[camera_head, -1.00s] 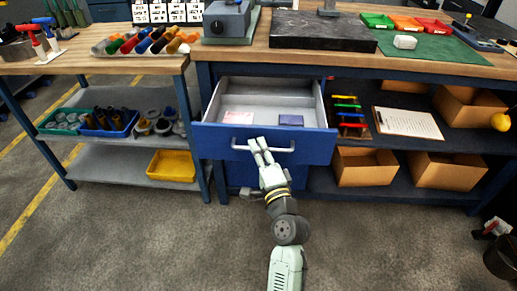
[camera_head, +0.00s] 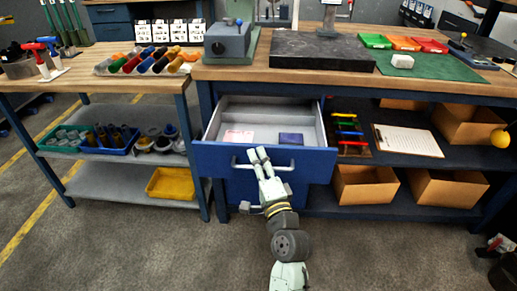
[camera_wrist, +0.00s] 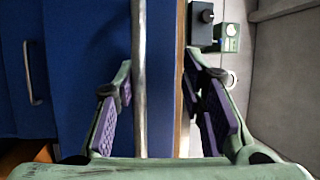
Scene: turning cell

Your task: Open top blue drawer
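The top blue drawer (camera_head: 215,160) is pulled out of the bench, with its grey interior in view. Its silver bar handle (camera_head: 285,168) runs across the front; in the wrist view the handle (camera_wrist: 139,60) runs vertically between my fingers. In the wrist view my gripper (camera_wrist: 163,115) is open, purple pads apart, with clear gaps beside the bar.
A lower blue drawer (camera_head: 240,190) is below. Right of it are shelves with a clipboard (camera_head: 408,140) and cardboard boxes (camera_head: 365,186). A side table (camera_head: 90,86) with a yellow bin (camera_head: 172,184) stands left. The floor in front is clear.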

